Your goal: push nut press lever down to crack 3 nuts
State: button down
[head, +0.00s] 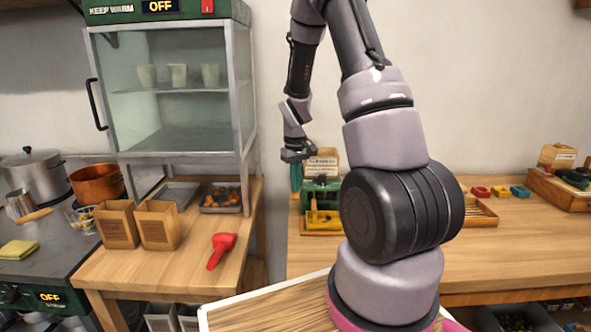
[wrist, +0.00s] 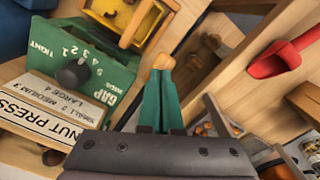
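The green nut press (head: 322,188) stands on the right-hand wooden table, with a yellow part low at its front. In the wrist view the press (wrist: 95,75) lies at the left, showing a dark knob, a "GAP" scale and a "NUT PRESS" card (wrist: 35,105). My gripper (head: 296,188) points down just left of the press in the head view. In the wrist view its two teal fingers (wrist: 161,78) are close together, beside the press. A rounded tan-brown thing (wrist: 163,61) shows at their tips; I cannot tell whether they touch it. No lever is clearly visible.
A tray of chestnuts (head: 221,199), two paper bags (head: 137,226) and a red scoop (head: 222,248) are on the left table. A gap separates the two tables. A warming cabinet (head: 170,90) stands behind. My arm hides part of the right table.

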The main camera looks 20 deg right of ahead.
jog(key=shift+s+f, duration=0.1)
jog(key=shift+f, duration=0.25)
jog(key=shift+f, duration=0.15)
notch_tip(320, 180, up, 9)
jog(key=shift+w+d+r, duration=0.15)
jog(key=shift+w+r, duration=0.05)
jog(key=shift+w, duration=0.25)
jog(key=shift+f, duration=0.1)
dwell(0.6)
jog(key=shift+f, duration=1.1)
